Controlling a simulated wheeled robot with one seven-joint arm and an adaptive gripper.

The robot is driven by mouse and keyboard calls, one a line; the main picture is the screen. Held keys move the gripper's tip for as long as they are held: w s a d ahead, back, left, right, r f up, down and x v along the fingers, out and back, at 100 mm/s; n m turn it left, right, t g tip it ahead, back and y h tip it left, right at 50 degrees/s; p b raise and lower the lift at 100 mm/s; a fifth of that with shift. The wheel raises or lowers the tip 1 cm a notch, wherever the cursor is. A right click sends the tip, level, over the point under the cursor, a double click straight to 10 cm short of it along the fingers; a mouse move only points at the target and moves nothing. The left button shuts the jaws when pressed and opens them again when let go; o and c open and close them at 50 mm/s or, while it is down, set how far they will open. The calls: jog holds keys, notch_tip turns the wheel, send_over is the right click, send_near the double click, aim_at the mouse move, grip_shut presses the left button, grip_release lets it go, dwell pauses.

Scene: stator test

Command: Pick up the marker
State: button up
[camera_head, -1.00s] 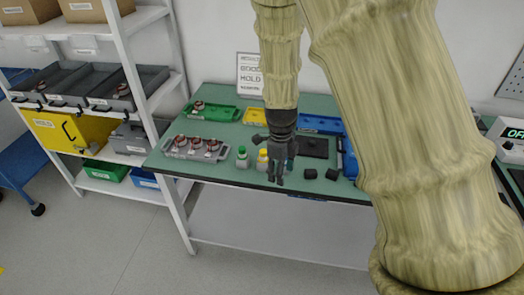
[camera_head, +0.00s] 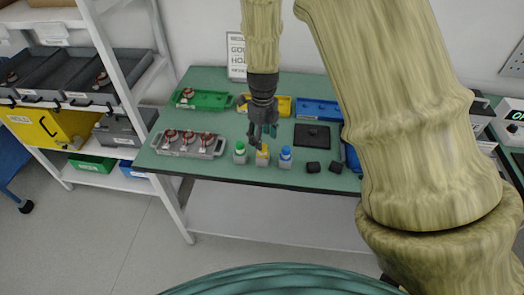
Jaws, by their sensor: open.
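My gripper (camera_head: 262,136) is open and points down over the green-topped table (camera_head: 222,150), just above or behind a small bottle with a yellow cap (camera_head: 262,155). A bottle with a green cap (camera_head: 240,153) stands to its left and one with a blue cap (camera_head: 286,157) to its right. I cannot make out a pen-shaped marker, and cannot tell whether one of these bottles is the marker. The fingers hide a little of the table behind them, and I cannot tell whether they touch the yellow-capped bottle.
A grey tray with several copper-coloured parts (camera_head: 188,152) lies at left. Green (camera_head: 202,101), yellow (camera_head: 283,107) and blue trays (camera_head: 318,110) line the back. A black pad (camera_head: 312,134) and two black blocks (camera_head: 313,168) lie right. A shelf rack (camera_head: 118,72) stands left.

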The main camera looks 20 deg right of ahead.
aim_at(263, 153)
jog(key=shift+w+f, duration=0.15)
jog(key=shift+f, duration=0.1)
jog(key=shift+s, duration=0.4)
jog(key=shift+s+f+p, duration=0.15)
jog(key=shift+f+p, duration=0.1)
jog(key=shift+p, duration=0.15)
jog(key=f, duration=0.2)
jog(key=f+p, duration=0.1)
jog(key=shift+w, duration=0.25)
jog(key=shift+s+f, duration=0.15)
jog(key=shift+f, duration=0.65)
jog(key=c, duration=1.1)
